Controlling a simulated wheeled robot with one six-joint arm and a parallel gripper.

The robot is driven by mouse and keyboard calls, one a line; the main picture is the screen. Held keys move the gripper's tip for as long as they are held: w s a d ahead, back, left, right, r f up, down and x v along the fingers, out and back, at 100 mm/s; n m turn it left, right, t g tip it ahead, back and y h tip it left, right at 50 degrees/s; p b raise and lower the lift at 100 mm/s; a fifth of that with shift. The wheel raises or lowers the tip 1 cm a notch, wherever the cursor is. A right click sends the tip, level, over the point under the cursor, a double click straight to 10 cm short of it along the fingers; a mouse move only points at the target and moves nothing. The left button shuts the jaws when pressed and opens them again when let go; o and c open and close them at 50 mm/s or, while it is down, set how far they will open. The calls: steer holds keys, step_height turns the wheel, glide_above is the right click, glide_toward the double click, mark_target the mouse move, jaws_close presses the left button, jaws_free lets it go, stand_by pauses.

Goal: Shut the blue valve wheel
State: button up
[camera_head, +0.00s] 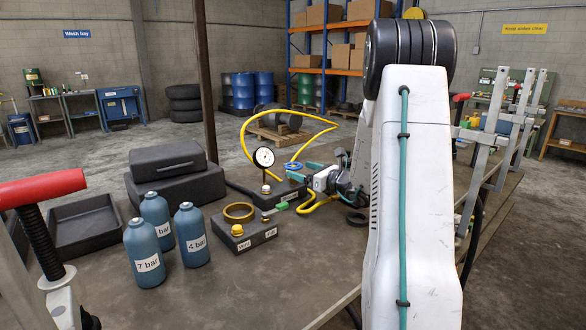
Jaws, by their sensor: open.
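The blue valve wheel (291,166) is small in the view. It sits on the far side of the bench, just right of the round white pressure gauge (264,158). My white arm covers the bench to the right of the gripper. The valve's body below the wheel is mostly hidden by the gripper.
A yellow hose (288,110) loops above and behind the gauge. Several blue bottles (190,238), black cases (168,160) and an open tray (84,228) are at left. The front bench top is clear.

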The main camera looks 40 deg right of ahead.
mark_target(289, 163)
steer(key=w, duration=0.6)
steer(key=shift+w+a, duration=0.1)
steer(key=shift+a, duration=0.3)
steer(key=c, duration=1)
